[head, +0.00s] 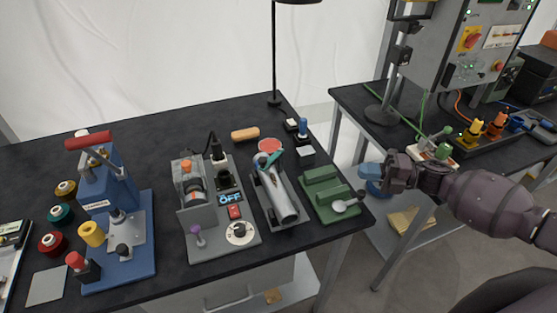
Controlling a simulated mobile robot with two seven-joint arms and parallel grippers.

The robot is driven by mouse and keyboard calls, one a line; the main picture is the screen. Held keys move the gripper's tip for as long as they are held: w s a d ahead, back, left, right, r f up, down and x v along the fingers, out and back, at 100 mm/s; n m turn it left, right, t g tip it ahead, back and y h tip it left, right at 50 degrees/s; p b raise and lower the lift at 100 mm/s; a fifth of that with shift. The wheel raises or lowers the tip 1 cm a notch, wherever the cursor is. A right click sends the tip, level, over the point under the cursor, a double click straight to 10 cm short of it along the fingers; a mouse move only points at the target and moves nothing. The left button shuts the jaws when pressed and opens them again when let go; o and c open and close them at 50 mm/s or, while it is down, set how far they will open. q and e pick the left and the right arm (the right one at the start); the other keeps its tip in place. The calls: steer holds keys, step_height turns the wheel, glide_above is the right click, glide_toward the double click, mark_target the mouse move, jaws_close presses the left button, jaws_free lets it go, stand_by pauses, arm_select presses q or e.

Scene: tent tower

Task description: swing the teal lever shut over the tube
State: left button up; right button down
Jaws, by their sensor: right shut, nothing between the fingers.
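The teal lever (275,159) shows at the far end of a grey fixture, sticking up at a slant above the tube's far end. The silver tube (285,204) lies lengthwise in that fixture (261,207), and most of its near part is uncovered. My left gripper is out of view.
The green block (322,182) bears a spoon-like tool (346,203). A grey switch station (206,243) stands left of the fixture, and a blue press (107,190) farther left. A tall lamp pole (274,60) rises behind. A second table with equipment is at the right, across a gap.

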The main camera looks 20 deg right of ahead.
mark_target(274, 171)
steer(key=p+x, duration=0.3)
steer(key=x, duration=1.9)
steer(key=shift+a+p, duration=0.15)
steer(key=shift+p, duration=0.2)
steer(key=shift+a, duration=0.1)
steer(key=shift+w+a+b, duration=0.25)
steer(key=shift+a+b, duration=0.1)
steer(key=shift+a, duration=0.05)
